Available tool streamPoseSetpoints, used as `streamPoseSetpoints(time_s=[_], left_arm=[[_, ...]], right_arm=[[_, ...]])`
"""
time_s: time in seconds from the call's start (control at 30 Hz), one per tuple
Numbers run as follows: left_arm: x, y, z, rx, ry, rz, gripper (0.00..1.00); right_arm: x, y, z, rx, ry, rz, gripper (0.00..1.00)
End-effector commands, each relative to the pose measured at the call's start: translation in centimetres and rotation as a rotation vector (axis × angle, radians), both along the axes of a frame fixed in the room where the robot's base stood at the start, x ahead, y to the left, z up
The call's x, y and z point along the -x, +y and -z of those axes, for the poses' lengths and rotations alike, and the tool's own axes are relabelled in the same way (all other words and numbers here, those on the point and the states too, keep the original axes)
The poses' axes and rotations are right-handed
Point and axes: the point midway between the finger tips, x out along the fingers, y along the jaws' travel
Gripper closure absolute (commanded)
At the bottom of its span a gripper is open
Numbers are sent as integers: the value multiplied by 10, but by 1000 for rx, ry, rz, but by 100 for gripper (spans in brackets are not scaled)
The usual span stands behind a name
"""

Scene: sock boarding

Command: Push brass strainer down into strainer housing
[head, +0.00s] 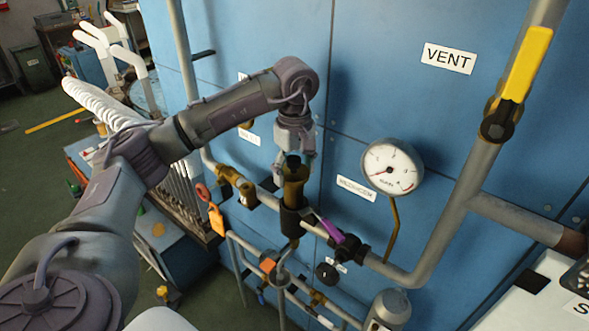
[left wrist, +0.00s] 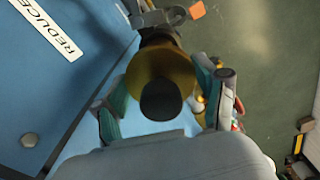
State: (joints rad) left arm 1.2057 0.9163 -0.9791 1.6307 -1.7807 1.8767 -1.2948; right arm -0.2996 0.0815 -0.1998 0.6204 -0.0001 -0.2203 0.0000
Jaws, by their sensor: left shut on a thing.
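The brass strainer (head: 294,188), a dark gold cylinder with a black knob on top, stands about upright at the mouth of the black strainer housing (head: 291,222) on the pipe. My left gripper (head: 294,163) comes down from above, shut on the strainer near its top. In the left wrist view I look down on the black knob (left wrist: 161,100) and the wider brass strainer (left wrist: 170,68), with a finger on either side. The housing is mostly hidden there, and how deep the strainer sits cannot be told. My right gripper is not in view.
A pressure gauge (head: 391,169) stands to the right. A purple lever (head: 333,231) is just beside the housing, and an orange tag (head: 216,219) hangs to the left. A yellow-handled valve (head: 526,65) is at upper right. The blue panel (head: 400,100) stands close behind.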

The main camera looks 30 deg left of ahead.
Motion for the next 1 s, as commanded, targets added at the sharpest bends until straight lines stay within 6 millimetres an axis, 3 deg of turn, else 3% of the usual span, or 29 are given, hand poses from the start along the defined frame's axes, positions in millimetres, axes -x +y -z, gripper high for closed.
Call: streamPoseSetpoints(time_s=[1.0], left_arm=[[0,0,26,0,-1,0,77]], right_arm=[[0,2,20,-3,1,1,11]])
